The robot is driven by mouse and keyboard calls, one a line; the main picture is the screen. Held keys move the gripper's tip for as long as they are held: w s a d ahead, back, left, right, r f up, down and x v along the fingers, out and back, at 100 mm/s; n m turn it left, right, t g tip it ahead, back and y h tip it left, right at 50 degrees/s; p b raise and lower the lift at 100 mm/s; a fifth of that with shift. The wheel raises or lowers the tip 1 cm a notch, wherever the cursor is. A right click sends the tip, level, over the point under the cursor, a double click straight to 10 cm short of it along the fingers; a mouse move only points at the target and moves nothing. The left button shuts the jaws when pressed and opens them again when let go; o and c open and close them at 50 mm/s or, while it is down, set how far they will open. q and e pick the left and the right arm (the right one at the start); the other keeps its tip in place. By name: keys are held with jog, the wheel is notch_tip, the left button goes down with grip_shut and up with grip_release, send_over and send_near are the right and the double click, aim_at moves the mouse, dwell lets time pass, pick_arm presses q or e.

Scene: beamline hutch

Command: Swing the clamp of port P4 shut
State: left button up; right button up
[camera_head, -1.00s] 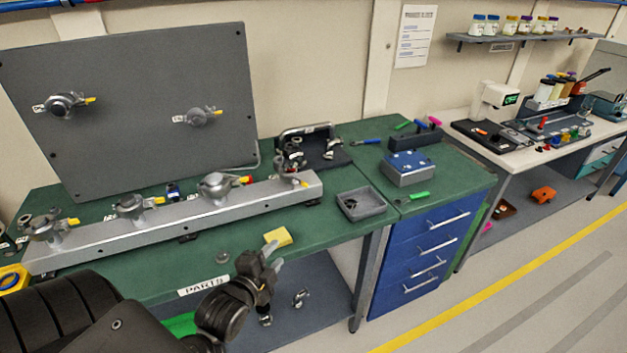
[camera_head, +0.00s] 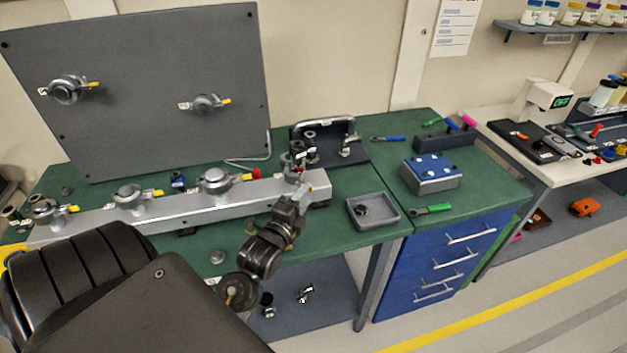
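The silver manifold bar (camera_head: 180,210) lies along the green bench with a row of clamped ports on it. The port at its right end (camera_head: 296,164) is probably P4, though its label is too small to read. Its clamp seems to stand open around the stub, but the detail is unclear.
A grey tray (camera_head: 372,210) stands right of my gripper. A dark stand with a metal handle (camera_head: 330,146) is behind the bar. The grey panel (camera_head: 150,85) rises behind the bench.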

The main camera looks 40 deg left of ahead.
pick_arm(q)
jog(key=p+x, duration=0.1)
jog(key=x, duration=0.3)
jog(key=shift+w+a+r, duration=0.1)
jog(key=shift+w+a, duration=0.05)
jog(key=shift+w, duration=0.05)
jog(key=shift+x, duration=0.75)
jog(key=shift+c, duration=0.2)
pick_arm(e)
jog(key=shift+w+r, duration=0.75)
jog(key=shift+r, duration=0.25)
pick_arm(q)
grip_shut()
